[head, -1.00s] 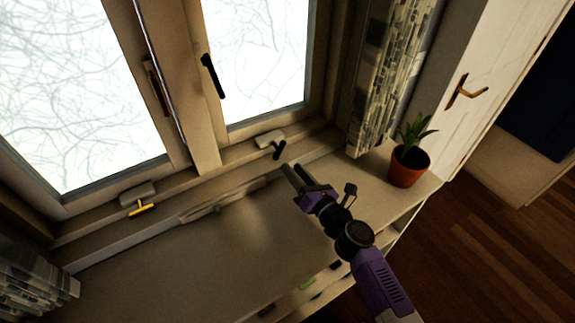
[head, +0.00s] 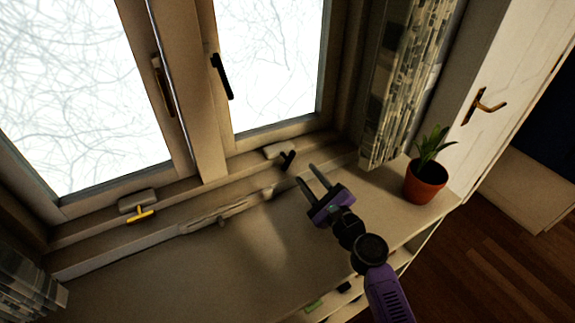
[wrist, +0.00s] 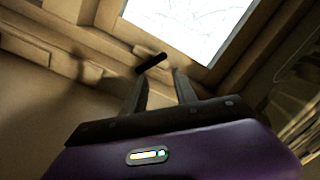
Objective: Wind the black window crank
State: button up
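The black window crank (head: 287,160) sticks out from a pale housing on the sill below the right window pane. It also shows in the wrist view (wrist: 151,63), just beyond my fingertips. My purple gripper (head: 311,171) is open and empty, its two dark fingers apart and pointing toward the window. In the head view the fingertips are just right of the crank. In the wrist view the crank lies ahead of the left finger and the gap. I see no contact, though the exact distance is hard to tell.
A yellow crank (head: 141,215) sits on the left sill. A black window handle (head: 221,77) is on the right frame. A potted plant (head: 426,179) stands on the shelf top's right end, near a patterned curtain (head: 402,80). The shelf top (head: 190,280) is mostly clear.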

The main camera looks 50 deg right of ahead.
aim_at(291, 162)
jog(key=n, duration=0.6)
jog(key=shift+w+a+r+b, duration=0.1)
jog(key=shift+w+b, duration=0.1)
jog(key=shift+b, duration=0.1)
jog(key=n, duration=0.5)
jog(key=shift+w+a+r+n, duration=0.15)
jog(key=shift+a+r+n, duration=0.05)
jog(key=shift+n, duration=0.1)
jog(key=n, duration=0.5)
jog(key=shift+w+a+r+n+y, duration=0.2)
jog(key=shift+a+n+y, duration=0.1)
jog(key=n, duration=0.4)
jog(key=shift+f+n, duration=0.1)
jog(key=shift+n, duration=0.2)
jog(key=shift+p+x, duration=0.8)
jog(key=shift+x, duration=3.1)
jog(key=shift+f, duration=0.1)
jog(key=shift+c, duration=0.2)
grip_shut()
